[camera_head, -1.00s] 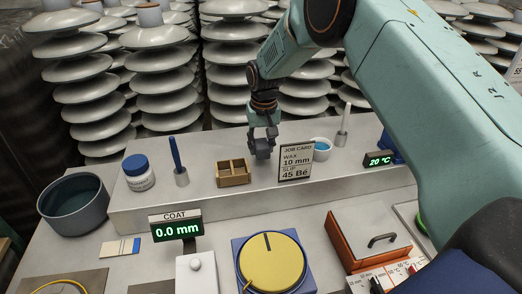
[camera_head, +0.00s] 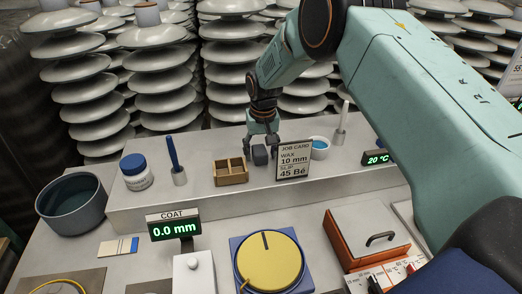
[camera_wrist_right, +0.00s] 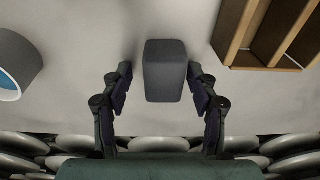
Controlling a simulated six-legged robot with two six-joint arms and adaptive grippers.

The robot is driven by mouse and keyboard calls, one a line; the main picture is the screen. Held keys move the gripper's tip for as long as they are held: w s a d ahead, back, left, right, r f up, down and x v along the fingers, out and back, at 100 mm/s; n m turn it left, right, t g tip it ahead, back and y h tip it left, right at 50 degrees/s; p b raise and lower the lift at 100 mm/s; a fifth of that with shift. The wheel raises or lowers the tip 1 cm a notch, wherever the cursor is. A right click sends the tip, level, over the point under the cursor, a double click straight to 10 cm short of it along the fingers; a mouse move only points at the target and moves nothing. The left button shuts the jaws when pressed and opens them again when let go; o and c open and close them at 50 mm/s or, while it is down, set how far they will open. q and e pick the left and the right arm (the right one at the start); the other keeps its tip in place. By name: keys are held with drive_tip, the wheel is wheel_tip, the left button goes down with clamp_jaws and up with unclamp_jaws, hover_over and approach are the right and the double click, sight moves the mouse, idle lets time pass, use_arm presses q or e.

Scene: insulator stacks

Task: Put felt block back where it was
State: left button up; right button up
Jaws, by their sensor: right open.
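The felt block (camera_head: 260,155), a small dark grey block, stands on the raised shelf between the wooden divided box and the job card. My right gripper (camera_head: 261,146) is just above and around it, pointing down. In the right wrist view the felt block (camera_wrist_right: 165,70) lies between the two fingers of my right gripper (camera_wrist_right: 161,82), with a visible gap on each side, so the gripper is open and not holding it. My left gripper is not in view.
The wooden box (camera_head: 231,172) is left of the block. The job card (camera_head: 293,160) stands close on the right, with a small cup (camera_head: 319,148) behind it. A blue-handled tool in a holder (camera_head: 176,162) and a lidded jar (camera_head: 136,172) are further left. Insulator stacks (camera_head: 165,80) line the back.

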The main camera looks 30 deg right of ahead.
sight(261, 151)
drive_tip(key=shift+a+r, duration=0.1)
drive_tip(key=shift+a, duration=0.05)
drive_tip(key=shift+r, duration=0.3)
wheel_tip(261, 151, up, 12)
drive_tip(key=s, duration=0.1)
drive_tip(key=shift+s+f+p, duration=0.2)
drive_tip(key=shift+f+p, duration=0.05)
drive_tip(key=shift+p, duration=0.05)
drive_tip(key=shift+a, duration=0.1)
